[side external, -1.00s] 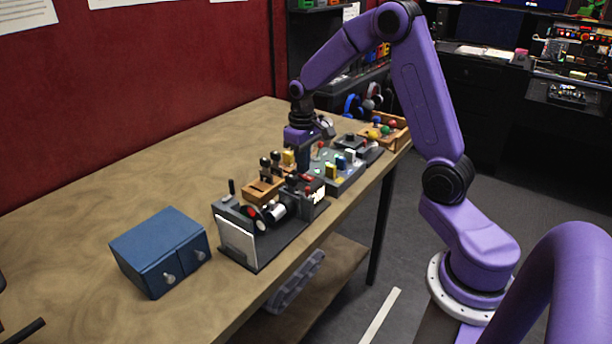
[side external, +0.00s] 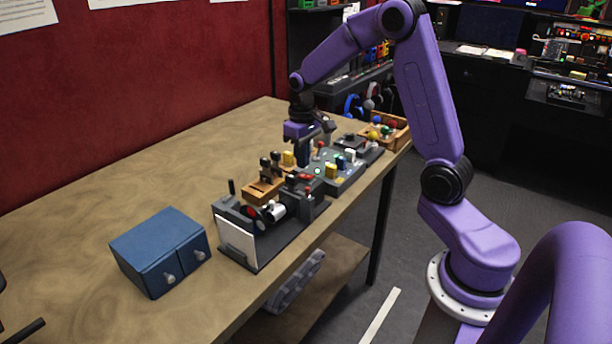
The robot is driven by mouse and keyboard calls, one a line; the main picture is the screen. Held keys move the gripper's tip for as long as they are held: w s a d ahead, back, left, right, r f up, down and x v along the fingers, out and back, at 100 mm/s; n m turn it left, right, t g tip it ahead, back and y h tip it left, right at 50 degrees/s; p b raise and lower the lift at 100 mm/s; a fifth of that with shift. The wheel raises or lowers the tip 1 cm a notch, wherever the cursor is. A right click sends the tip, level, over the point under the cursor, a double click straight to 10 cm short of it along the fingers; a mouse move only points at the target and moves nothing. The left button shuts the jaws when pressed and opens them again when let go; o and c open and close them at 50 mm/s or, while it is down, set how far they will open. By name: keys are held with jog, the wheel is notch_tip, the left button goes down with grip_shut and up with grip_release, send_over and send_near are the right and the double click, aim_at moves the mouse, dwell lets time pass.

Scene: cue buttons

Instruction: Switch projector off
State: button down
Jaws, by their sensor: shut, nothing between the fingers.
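My gripper (side external: 303,158) is shut and empty. It points down over the row of cue devices, just above and behind the red-topped switches (side external: 303,177). I cannot tell whether its tips touch anything. A dark grey box (side external: 313,204) below the switches shows no bright patch on its front. I cannot tell for sure which device is the projector. A white panel (side external: 238,242) stands tilted at the near end of a dark base, with a white cylinder (side external: 274,211) and red and black round parts behind it.
A wooden block with dark knobs (side external: 263,190) stands left of the switches. A grey board with coloured buttons (side external: 343,177) and a wooden tray of coloured balls (side external: 397,133) lie further back. A blue two-door cabinet (side external: 160,250) stands front left.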

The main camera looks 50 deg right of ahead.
aim_at(303, 175)
jog(key=shift+r, duration=2.4)
jog(key=s+a+r+n, duration=0.1)
jog(key=s+a+n, duration=0.4)
jog(key=s+a, duration=0.7)
jog(key=s+a+n, duration=0.2)
jog(key=s+n, duration=0.1)
jog(key=s, duration=0.6)
jog(key=s+a+f+n, duration=0.1)
jog(key=s+n, duration=0.3)
jog(key=s, duration=0.4)
jog(key=shift+s+a+f+n, duration=0.25)
jog(key=shift+s+a+n, duration=0.1)
jog(key=shift+a, duration=0.3)
